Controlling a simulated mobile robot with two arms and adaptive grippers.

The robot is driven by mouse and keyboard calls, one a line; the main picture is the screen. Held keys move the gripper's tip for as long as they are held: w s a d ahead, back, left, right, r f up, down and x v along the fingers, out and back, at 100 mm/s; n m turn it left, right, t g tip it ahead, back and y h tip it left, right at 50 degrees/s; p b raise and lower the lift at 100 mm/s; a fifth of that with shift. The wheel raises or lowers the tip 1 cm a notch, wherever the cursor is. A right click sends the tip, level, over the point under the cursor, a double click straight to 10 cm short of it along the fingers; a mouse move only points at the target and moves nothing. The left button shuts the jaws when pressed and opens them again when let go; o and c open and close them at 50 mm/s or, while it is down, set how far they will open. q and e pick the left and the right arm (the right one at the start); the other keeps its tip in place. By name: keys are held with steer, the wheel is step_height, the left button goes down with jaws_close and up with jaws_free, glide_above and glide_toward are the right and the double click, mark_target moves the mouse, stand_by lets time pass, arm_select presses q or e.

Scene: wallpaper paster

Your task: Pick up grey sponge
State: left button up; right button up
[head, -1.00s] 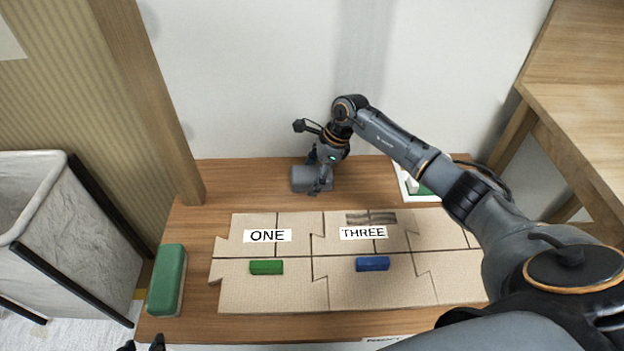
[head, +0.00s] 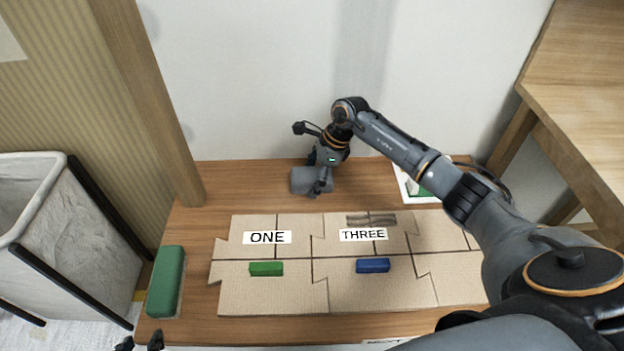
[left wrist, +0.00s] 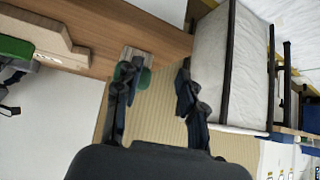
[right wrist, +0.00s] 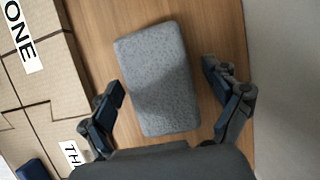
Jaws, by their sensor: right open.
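The grey sponge (head: 303,181) lies flat on the wooden table near the back wall, behind the cardboard pieces. It also shows in the right wrist view (right wrist: 160,80). My right gripper (head: 318,178) is over the sponge's right part in the head view. In the right wrist view my right gripper (right wrist: 165,98) is open, with one finger on each side of the sponge and visible gaps to both. My left gripper (head: 139,342) shows only its fingertips at the bottom left of the head view. In the left wrist view my left gripper (left wrist: 152,82) is open and empty.
Cardboard pieces (head: 245,295) labelled ONE and THREE carry a green block (head: 266,268) and a blue block (head: 373,265). A green sponge-like block (head: 167,281) lies at the table's left. A white tray (head: 408,188) is at the right. A bin (head: 60,240) stands left.

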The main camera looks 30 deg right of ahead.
stand_by(0.4)
steer(key=shift+f, duration=0.15)
stand_by(0.6)
steer(key=shift+c, duration=0.2)
steer(key=c, duration=1.1)
